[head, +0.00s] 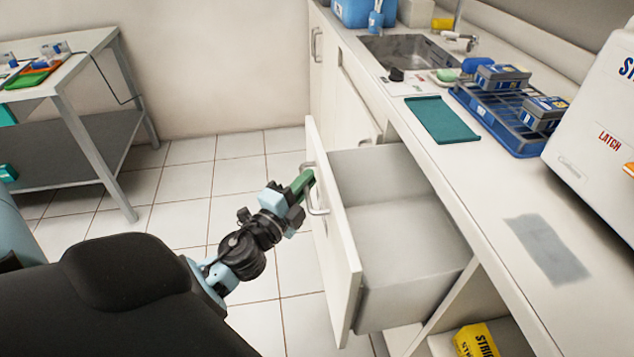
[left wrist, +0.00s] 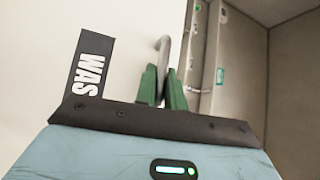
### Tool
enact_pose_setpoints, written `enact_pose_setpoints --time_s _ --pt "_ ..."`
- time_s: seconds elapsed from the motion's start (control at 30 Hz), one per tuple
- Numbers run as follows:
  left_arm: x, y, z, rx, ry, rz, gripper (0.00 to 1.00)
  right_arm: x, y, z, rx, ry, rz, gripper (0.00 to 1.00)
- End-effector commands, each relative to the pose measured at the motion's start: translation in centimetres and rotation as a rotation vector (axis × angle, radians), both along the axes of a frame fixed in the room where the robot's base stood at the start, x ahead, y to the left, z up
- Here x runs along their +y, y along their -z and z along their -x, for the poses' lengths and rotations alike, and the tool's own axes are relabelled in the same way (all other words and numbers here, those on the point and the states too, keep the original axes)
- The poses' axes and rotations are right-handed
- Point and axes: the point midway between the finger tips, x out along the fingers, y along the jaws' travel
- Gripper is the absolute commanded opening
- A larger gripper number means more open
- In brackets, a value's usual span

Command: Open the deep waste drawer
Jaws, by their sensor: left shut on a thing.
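The deep waste drawer (head: 395,245) stands pulled well out from under the counter in the head view, and its grey inside looks empty. Its white front has a curved metal handle (head: 315,190). My left gripper (head: 305,182) has its green fingers at the handle and is shut on it. The left wrist view shows the green fingers (left wrist: 162,88) closed around the handle bar (left wrist: 162,50). Beside them a dark label (left wrist: 90,62) reads "WAS", the rest being hidden by the gripper. My right gripper is not in view.
The counter above holds a sink (head: 405,52), a teal mat (head: 442,119), a blue rack (head: 495,118) and a white machine (head: 600,140). A yellow box (head: 475,341) sits low beneath the counter. A metal table (head: 65,95) stands at left, with tiled floor between.

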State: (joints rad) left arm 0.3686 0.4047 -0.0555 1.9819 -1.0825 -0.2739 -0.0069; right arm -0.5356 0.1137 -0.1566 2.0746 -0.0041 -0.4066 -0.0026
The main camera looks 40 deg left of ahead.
Motion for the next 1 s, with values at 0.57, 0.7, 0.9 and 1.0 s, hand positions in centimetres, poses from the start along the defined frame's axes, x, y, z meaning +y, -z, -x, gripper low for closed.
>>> enact_pose_setpoints --time_s 0.57,0.7,0.9,1.0 --pt "2.4 0.0 2.7 0.001 0.002 -0.001 0.00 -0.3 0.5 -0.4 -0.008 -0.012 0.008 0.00" --pt "2.4 0.0 2.7 0.001 0.001 -0.001 0.00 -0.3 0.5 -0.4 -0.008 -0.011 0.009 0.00" --pt "2.4 0.0 2.7 0.001 0.001 -0.001 0.20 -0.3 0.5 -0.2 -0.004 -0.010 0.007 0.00" --pt "2.4 0.0 2.7 0.000 0.001 -0.001 0.20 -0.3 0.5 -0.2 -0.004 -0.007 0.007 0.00"
